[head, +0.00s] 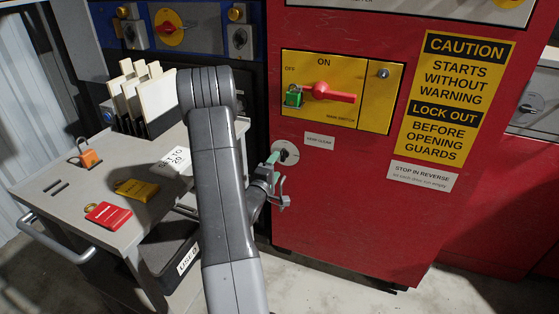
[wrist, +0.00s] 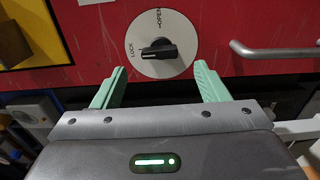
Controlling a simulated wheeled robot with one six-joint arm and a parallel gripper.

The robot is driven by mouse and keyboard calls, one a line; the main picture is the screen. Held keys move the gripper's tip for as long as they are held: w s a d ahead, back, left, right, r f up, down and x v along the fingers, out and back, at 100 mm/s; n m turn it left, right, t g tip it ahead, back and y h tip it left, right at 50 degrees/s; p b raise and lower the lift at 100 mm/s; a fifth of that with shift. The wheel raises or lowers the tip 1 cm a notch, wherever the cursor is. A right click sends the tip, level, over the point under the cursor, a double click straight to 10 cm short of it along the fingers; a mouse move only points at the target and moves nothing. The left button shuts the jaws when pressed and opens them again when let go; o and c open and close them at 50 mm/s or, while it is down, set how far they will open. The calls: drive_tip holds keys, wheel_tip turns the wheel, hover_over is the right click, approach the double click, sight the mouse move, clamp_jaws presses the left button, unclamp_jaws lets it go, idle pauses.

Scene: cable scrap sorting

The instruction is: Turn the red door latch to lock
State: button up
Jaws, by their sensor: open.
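The latch on the red door is a black knob (wrist: 160,50) on a round pale plate (wrist: 178,25). In the wrist view its bar lies roughly level. In the head view the plate (head: 292,151) is partly hidden by my gripper. My gripper (wrist: 160,72) is open, with a green finger on each side below the knob. Nothing is between the fingers, and they look apart from the knob. In the head view my gripper (head: 278,172) is just in front of the plate.
A yellow main switch panel (head: 365,75) with a red handle (head: 330,92) and a green padlock (head: 293,96) is above the latch. A grey cart (head: 60,190) with padlocks and tags stands left. A metal bar handle (wrist: 275,52) is right of the latch.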

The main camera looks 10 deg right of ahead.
sight(282, 157)
drive_tip(key=v, duration=0.8)
drive_tip(key=x, duration=1.3)
drive_tip(key=shift+w+d+b, duration=0.2)
drive_tip(key=shift+b, duration=0.2)
